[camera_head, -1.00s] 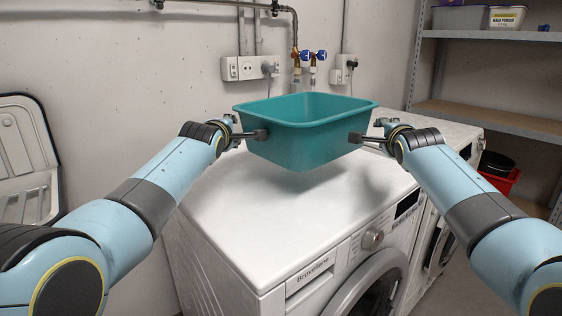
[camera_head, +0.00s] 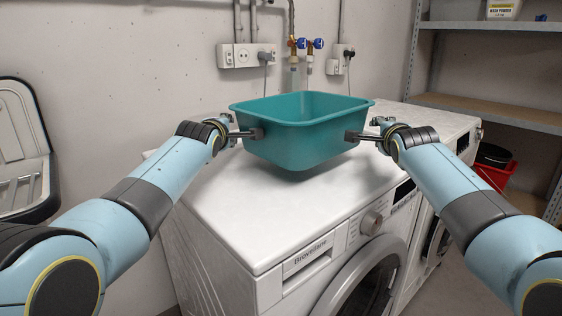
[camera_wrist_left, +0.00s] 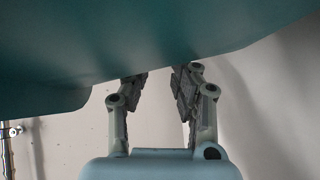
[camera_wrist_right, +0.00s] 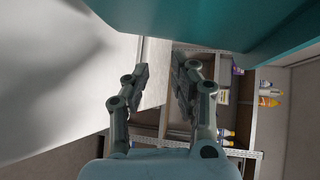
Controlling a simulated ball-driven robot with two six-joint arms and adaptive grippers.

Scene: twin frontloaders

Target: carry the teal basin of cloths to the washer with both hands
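The teal basin (camera_head: 300,140) is level above the white washer top (camera_head: 235,205), with a shadow beneath it. Whether its underside touches the top is hard to tell. No cloths show inside; only its inner far wall is seen. My left gripper (camera_head: 256,134) is at the basin's left end and my right gripper (camera_head: 354,136) at its right end, both holding it from outside.
A second white machine (camera_head: 450,130) stands right of the washer. Sockets (camera_head: 245,56) and blue-handled taps (camera_head: 305,43) are on the wall behind the basin. Metal shelves (camera_head: 490,110) and a red bucket (camera_head: 495,172) are at right. The washer's front top is clear.

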